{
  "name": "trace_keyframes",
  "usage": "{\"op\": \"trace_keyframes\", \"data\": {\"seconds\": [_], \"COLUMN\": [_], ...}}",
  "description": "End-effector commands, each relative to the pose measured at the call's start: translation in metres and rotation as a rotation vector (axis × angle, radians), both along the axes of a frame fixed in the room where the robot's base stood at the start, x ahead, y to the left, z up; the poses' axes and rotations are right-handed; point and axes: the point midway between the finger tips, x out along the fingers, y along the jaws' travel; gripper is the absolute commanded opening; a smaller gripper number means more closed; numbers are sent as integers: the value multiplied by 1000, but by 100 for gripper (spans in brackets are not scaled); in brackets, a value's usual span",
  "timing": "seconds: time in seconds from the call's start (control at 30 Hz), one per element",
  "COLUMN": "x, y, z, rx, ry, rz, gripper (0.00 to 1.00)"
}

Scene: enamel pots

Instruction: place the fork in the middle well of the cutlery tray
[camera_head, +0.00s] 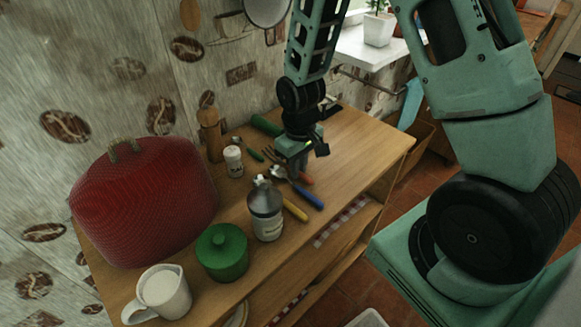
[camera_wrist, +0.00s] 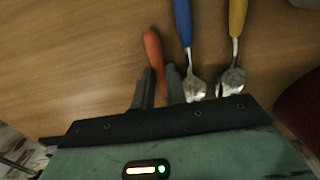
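A utensil with an orange-red handle (camera_wrist: 152,48) lies on the wooden table; its handle also shows in the head view (camera_head: 306,179). Tines seem to show to the left of my gripper in the head view, so it looks like the fork (camera_head: 270,155). My gripper (camera_head: 295,172) is low over the table there. In the wrist view my gripper's fingers (camera_wrist: 160,78) stand apart on either side of the orange handle's lower part, with a gap between them. The fork's head is hidden in the wrist view. I cannot make out the cutlery tray in either view.
A blue-handled spoon (camera_wrist: 183,22) and a yellow-handled one (camera_wrist: 237,18) lie close beside. A grey bottle (camera_head: 265,210), green pot (camera_head: 222,252), white mug (camera_head: 163,293), white shaker (camera_head: 233,161), wooden mill (camera_head: 210,133) and red cover (camera_head: 145,200) crowd the left. The table's right end is clear.

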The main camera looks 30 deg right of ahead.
Motion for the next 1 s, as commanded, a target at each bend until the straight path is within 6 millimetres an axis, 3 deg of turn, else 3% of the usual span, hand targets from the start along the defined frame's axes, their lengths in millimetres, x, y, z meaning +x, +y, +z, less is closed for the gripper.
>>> {"op": "trace_keyframes", "data": {"seconds": [0.37, 0.8, 1.0], "x": [0, 1, 0], "y": [0, 0, 0], "z": [5, 82, 99], "rx": [0, 0, 0], "ry": [-1, -5, -1], "rz": [0, -1, 0], "gripper": [0, 0, 0]}}
